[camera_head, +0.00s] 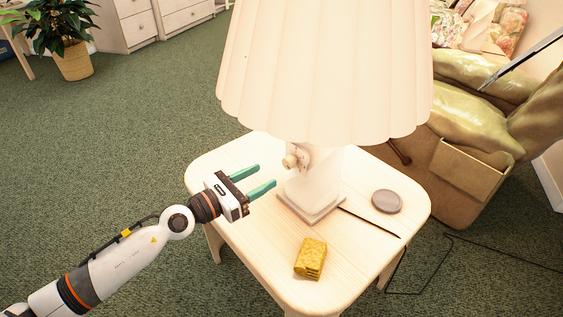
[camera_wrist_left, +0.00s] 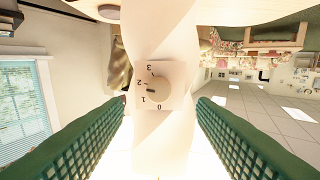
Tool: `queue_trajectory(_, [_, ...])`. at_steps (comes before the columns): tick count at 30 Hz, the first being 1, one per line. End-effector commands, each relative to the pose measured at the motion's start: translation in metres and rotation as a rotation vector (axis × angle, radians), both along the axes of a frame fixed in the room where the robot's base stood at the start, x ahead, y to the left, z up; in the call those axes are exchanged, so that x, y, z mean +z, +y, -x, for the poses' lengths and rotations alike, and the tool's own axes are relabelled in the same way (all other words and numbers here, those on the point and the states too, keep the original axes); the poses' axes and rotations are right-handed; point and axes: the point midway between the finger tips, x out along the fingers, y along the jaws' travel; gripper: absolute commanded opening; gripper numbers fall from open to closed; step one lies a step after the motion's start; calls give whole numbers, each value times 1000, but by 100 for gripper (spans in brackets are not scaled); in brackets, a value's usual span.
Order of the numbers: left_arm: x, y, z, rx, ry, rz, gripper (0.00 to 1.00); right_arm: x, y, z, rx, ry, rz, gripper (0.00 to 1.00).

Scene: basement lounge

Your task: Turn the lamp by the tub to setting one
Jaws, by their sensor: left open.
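The lamp has a large pleated cream shade (camera_head: 325,70) and a pale base (camera_head: 322,180) standing on a light wooden table (camera_head: 235,150). A round knob (camera_head: 290,161) sticks out from the base's left side under the shade. The left wrist view shows the knob (camera_wrist_left: 158,90) face-on, on a plate marked 0, 1, 2 and 3. Its small dark mark faces left, near 1 and 2; I cannot tell exactly which. My left gripper (camera_head: 266,176) is open and empty, its green fingers short of the knob, one to each side in the wrist view. My right gripper is out of view.
On the table are a yellow block (camera_head: 310,259), a grey disc (camera_head: 386,201) and a thin dark cord or stick (camera_head: 370,222). A brown seat with shiny olive cushions (camera_head: 470,118) stands right. A potted plant (camera_head: 73,60) and white drawers (camera_head: 128,22) stand back left. Green carpet is clear at left.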

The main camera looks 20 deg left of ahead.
Motion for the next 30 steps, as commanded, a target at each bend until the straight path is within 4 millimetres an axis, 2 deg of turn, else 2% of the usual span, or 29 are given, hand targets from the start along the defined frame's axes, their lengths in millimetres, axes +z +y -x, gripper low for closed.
queue_trajectory(3, [4,-9,-12,-1,-2,3,52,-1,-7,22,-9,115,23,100])
queue_trajectory(6, [4,-20,-30,-1,-3,5,52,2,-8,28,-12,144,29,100])
queue_trajectory(12, [1,-35,-51,-1,-1,3,52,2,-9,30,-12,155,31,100])
queue_trajectory(24, [0,-40,-58,-2,1,1,52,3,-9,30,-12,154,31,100])
queue_trajectory(26, [0,-40,-58,-2,1,1,45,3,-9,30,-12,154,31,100])
queue_trajectory(30, [0,-40,-58,-2,1,1,22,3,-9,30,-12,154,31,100])
